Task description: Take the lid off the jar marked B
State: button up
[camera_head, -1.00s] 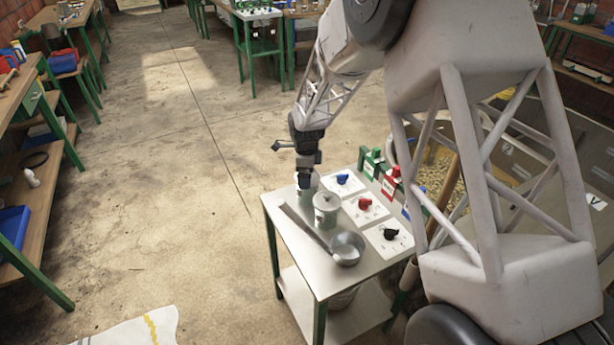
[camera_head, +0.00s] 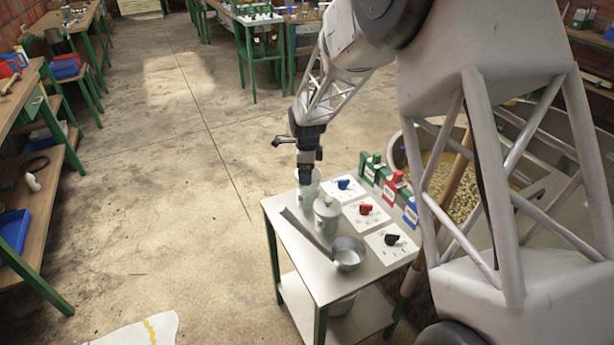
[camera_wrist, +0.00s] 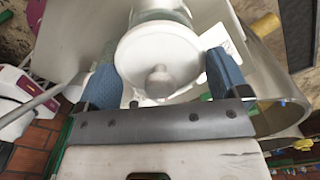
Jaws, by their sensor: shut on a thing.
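My gripper (camera_head: 306,172) points down above the rear jar (camera_head: 309,190) on the small metal table. In the wrist view, its two blue fingers (camera_wrist: 165,75) stand wide apart on either side of a round pale lid (camera_wrist: 157,62) with a central knob, and look shut on its rim. A pale, greenish jar shape (camera_wrist: 160,14) shows past the lid. A second jar (camera_head: 326,213), in front and to the right, wears a knobbed lid. I cannot read a letter on either jar. The gripper partly hides the rear jar's top.
A metal ladle (camera_head: 348,254) lies at the table's front, its handle beside the jars. White cards with blue, red and black knobs (camera_head: 366,209) line the right side. Green, red and blue blocks (camera_head: 390,188) stand behind.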

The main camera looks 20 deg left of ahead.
notch_tip(320, 180, up, 6)
jog(key=shift+r, duration=0.25)
dwell(1.0)
jog(key=shift+w+d, duration=0.15)
jog(key=shift+d, duration=0.3)
jog(key=w+d+r+m, duration=0.1)
jog(key=w+d+m, duration=0.1)
jog(key=d, duration=1.8)
jog(key=w+d+r+m, duration=0.1)
jog(key=w+d+m, duration=0.1)
jog(key=d, duration=1.8)
jog(key=s+d+f+m, duration=0.2)
jog(key=s+d+f, duration=0.4)
jog(key=s+d, duration=0.4)
jog(key=s+d+f+m, duration=0.3)
jog(key=s+d+f, duration=0.4)
jog(key=s+d, duration=0.4)
jog(key=s, duration=0.3)
jog(key=shift+d+f, duration=0.15)
jog(key=shift+d, duration=0.15)
jog(key=shift+w, duration=0.1)
